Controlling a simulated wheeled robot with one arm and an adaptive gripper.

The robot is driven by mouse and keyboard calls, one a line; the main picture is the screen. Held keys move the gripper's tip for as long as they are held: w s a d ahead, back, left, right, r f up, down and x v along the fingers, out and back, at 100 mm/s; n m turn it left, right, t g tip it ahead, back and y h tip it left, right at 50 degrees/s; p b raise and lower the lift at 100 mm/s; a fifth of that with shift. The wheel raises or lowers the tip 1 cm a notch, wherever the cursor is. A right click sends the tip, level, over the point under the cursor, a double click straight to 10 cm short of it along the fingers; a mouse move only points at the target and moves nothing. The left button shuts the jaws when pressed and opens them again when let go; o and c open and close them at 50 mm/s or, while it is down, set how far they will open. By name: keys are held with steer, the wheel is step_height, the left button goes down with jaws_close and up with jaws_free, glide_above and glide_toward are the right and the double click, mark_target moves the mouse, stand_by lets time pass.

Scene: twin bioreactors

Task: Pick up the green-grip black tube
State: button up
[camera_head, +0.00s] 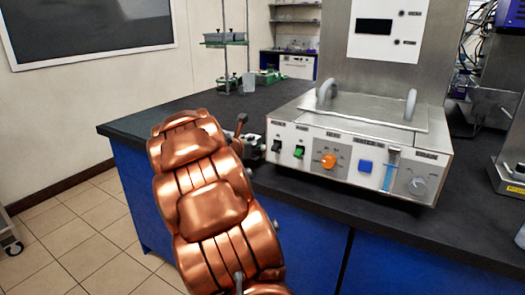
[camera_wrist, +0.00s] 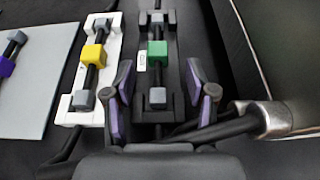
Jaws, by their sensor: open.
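The green-grip black tube (camera_wrist: 157,51) lies lengthwise in a dark cradle (camera_wrist: 172,85) in the wrist view, with grey blocks at its two ends and a green block around its middle. My gripper (camera_wrist: 158,72) is open, its two purple-padded fingers on either side of the tube's near half. The green block is between and slightly beyond the fingertips in the picture. Nothing is held. I cannot tell the height of the fingers above the cradle. In the head view my copper arm hides most of the gripper and the tube.
A yellow-grip tube (camera_wrist: 93,54) lies in a white cradle (camera_wrist: 76,102) just left. A purple-grip tube (camera_wrist: 7,66) is on a grey plate (camera_wrist: 40,75) further left. A metal cylinder (camera_wrist: 274,119) with black hose is close right. The control box (camera_head: 350,150) stands on the dark bench (camera_head: 160,118).

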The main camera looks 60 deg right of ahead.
steer(key=shift+r+x, duration=0.2)
steer(key=shift+x, duration=2.15)
steer(key=shift+w+d, duration=0.1)
steer(key=shift+w, duration=0.05)
steer(key=shift+c, duration=0.2)
jaws_close()
steer(key=shift+r, duration=0.1)
